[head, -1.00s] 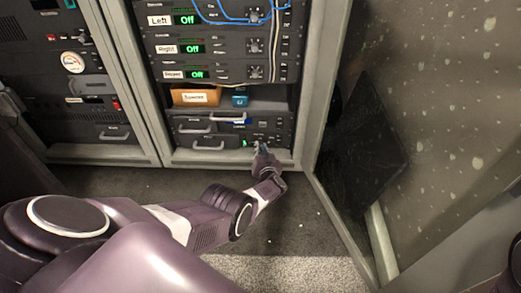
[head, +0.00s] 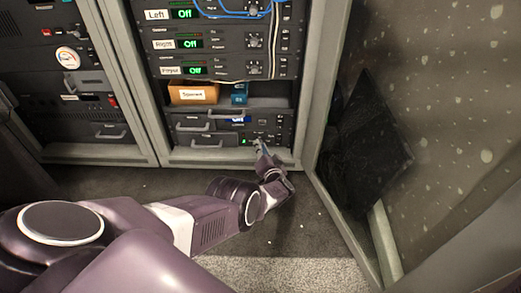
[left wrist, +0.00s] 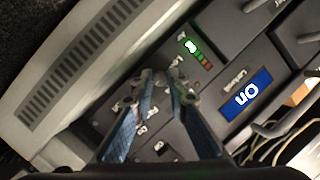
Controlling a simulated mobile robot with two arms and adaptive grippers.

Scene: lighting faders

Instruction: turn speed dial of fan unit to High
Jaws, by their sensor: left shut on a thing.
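The fan unit (head: 287,134) is the dark panel low in the right rack, and it fills much of the left wrist view (left wrist: 222,62). My left gripper (head: 259,144) reaches its lower front. A light strip (left wrist: 197,54) beside the fingertips shows green at one end. My right gripper is out of view.
Units reading Off (head: 186,42) stand above. A shelf holds an orange-brown box (head: 194,94) and a blue box (head: 239,94). Drawer handles (head: 207,141) project left of the gripper. An open rack door (head: 430,110) stands at right.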

